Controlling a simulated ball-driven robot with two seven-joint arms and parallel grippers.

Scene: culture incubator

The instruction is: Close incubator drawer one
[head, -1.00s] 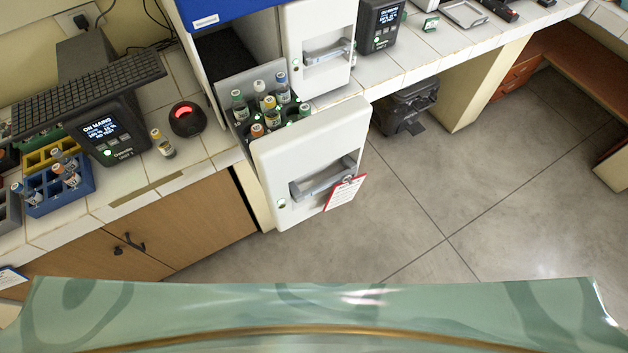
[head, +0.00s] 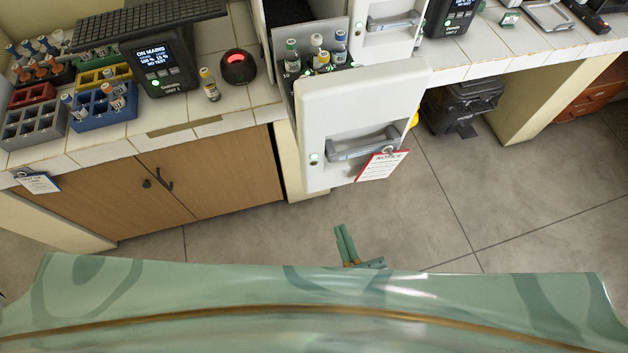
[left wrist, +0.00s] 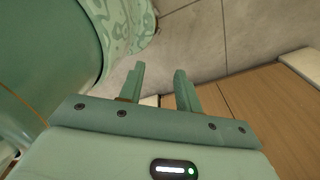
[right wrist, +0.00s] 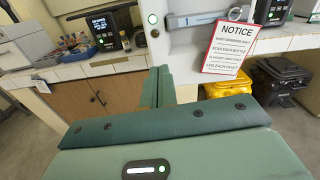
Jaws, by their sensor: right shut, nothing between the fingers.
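The open incubator drawer (head: 355,105) sticks out from the incubator, with a white front, a grey handle (head: 362,145) and a red-edged notice tag (head: 381,166). Several capped bottles (head: 318,52) stand inside it. My right gripper (head: 345,243) is shut and empty, below and in front of the drawer front, apart from it. In the right wrist view the shut fingers (right wrist: 160,85) point toward the lower part of the drawer front, with the notice (right wrist: 228,46) to their right. My left gripper (left wrist: 158,85) is open and empty, in the left wrist view only, over floor and cabinet.
A second closed drawer (head: 388,25) sits right of the open one. The tiled counter (head: 215,125) at left holds a monitor (head: 160,62), a red-lit device (head: 238,67) and bottle racks (head: 103,108). A black bin (head: 462,105) stands under the counter. The floor in front is clear.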

